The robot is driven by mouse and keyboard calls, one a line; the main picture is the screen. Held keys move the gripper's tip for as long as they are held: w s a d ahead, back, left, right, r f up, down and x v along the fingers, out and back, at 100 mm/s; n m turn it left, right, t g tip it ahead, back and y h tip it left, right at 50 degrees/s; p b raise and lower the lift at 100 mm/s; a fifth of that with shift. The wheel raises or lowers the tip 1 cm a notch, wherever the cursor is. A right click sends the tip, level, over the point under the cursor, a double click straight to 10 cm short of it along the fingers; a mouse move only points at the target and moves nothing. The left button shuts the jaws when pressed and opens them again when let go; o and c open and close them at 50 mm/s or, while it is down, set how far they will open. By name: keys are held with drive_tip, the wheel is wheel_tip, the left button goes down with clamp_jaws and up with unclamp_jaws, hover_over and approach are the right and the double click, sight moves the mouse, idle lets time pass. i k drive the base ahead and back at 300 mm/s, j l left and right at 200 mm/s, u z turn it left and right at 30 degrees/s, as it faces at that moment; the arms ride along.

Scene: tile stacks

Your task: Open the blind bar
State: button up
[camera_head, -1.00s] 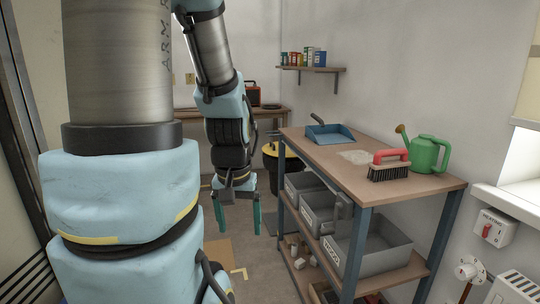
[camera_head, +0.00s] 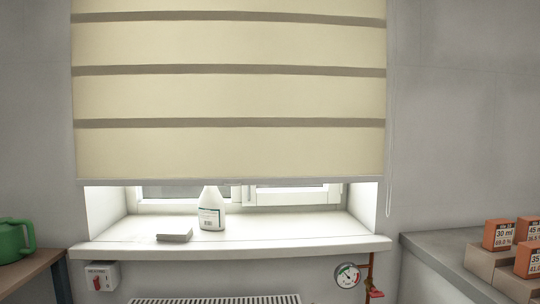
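A cream blind (camera_head: 230,97) with brown horizontal bands hangs over the window and covers most of it. Its light grey bottom bar (camera_head: 230,181) is level and hangs above the sill, leaving a gap where the lower window frame shows. A thin pale cord (camera_head: 389,150) hangs in a loop at the blind's right edge. My gripper is not in the current view, so its state cannot be seen.
Below are a radiator (camera_head: 215,300), a switch box (camera_head: 101,276) and a gauge (camera_head: 347,274). A counter with orange-labelled boxes (camera_head: 498,234) is at right.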

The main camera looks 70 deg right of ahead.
sight(130, 152)
drive_tip(key=z, duration=2.3)
